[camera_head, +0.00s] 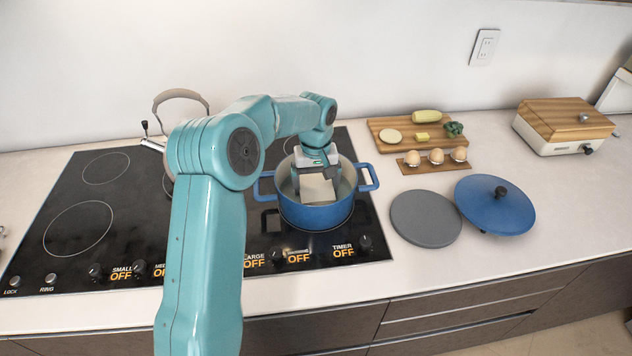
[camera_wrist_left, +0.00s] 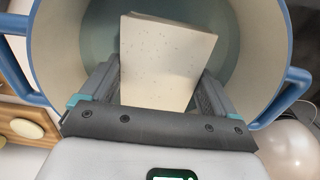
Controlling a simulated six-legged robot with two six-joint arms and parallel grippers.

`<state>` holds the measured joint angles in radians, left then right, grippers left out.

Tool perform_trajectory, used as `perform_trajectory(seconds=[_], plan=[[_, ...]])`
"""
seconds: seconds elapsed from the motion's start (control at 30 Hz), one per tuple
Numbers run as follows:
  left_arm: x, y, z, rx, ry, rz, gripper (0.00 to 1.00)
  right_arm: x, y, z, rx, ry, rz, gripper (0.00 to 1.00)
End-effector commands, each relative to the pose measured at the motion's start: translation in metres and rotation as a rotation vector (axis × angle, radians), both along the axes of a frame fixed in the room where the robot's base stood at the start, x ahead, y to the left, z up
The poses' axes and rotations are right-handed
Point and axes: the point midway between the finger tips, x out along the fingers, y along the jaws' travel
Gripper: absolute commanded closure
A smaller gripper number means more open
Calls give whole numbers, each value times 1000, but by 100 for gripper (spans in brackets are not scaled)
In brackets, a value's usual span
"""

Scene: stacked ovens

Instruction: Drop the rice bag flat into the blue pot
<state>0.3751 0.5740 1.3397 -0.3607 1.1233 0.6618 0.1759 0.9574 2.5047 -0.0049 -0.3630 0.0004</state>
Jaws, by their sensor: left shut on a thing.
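The blue pot (camera_head: 312,216) stands on the black cooktop with its lid off. Its pale inside wall (camera_wrist_left: 75,40) and blue handles show in the left wrist view. The rice bag (camera_head: 318,188) is a pale, speckled flat slab. My left gripper (camera_head: 316,180) reaches down into the pot opening and is shut on the rice bag. In the left wrist view the bag (camera_wrist_left: 165,60) sits between the two dark fingers (camera_wrist_left: 160,95), over the pot's interior. I cannot tell whether the bag touches the pot bottom. My right gripper is not in view.
The blue lid (camera_head: 480,212) and a grey round mat (camera_head: 425,218) lie on the counter to the right. Behind them are a wooden board (camera_head: 384,138) with food and an egg holder (camera_head: 432,166). A kettle (camera_head: 180,96) stands at the back left, partly behind my arm.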

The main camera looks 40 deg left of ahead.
Motion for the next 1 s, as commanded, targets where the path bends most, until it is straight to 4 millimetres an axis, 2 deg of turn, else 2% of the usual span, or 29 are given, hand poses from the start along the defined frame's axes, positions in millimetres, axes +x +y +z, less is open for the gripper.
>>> perform_trajectory(seconds=[0.03,0.07,0.3,0.43,0.57,0.8,1.0], plan=[[0,0,0,0,0,0,7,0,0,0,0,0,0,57],[0,0,0,0,0,0,0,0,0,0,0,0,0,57],[0,0,1,1,-1,0,0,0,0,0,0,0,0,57],[1,0,14,1,-3,0,0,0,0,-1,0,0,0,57],[1,1,43,3,-6,0,0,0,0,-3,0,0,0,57],[1,0,109,2,-5,-1,0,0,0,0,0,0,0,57],[1,0,149,0,-3,0,0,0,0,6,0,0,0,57]])
